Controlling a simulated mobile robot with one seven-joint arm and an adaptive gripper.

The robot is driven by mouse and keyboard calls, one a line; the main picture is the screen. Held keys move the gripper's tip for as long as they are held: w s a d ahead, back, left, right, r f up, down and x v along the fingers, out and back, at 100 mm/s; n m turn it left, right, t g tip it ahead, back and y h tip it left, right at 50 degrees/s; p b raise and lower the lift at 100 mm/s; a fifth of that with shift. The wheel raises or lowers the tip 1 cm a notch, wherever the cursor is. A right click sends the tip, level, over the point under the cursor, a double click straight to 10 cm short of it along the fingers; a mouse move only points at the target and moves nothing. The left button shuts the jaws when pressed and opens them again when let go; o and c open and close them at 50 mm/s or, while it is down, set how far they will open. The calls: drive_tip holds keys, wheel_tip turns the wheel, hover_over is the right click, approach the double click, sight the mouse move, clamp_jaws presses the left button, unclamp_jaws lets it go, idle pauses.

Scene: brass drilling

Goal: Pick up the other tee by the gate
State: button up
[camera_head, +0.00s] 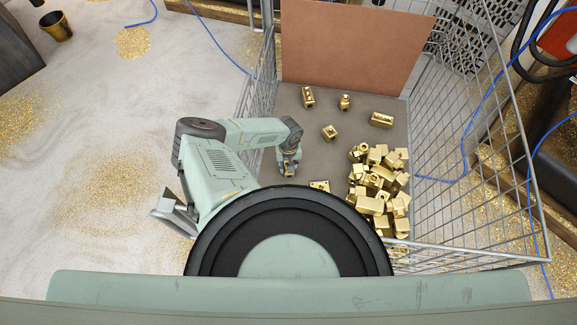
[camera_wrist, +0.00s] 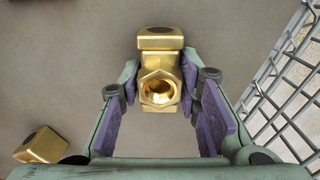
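A brass tee (camera_wrist: 159,68) with a hexagonal open end facing the camera stands between the fingers of my gripper (camera_wrist: 160,85) in the wrist view. The purple pads sit close against both its sides with no clear gap, so the gripper looks shut on it. I cannot tell whether the tee is off the grey floor. In the head view my gripper (camera_head: 289,168) is low over the left part of the cage floor, and the tee in it cannot be made out there.
A brass block (camera_wrist: 41,145) lies at lower left in the wrist view. In the head view a brass pile (camera_head: 379,183) fills the right of the cage floor (camera_head: 352,140), with loose fittings (camera_head: 329,132) behind. Wire mesh (camera_head: 455,150) and a brown board (camera_head: 355,45) bound it.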

clamp_jaws()
idle(0.5)
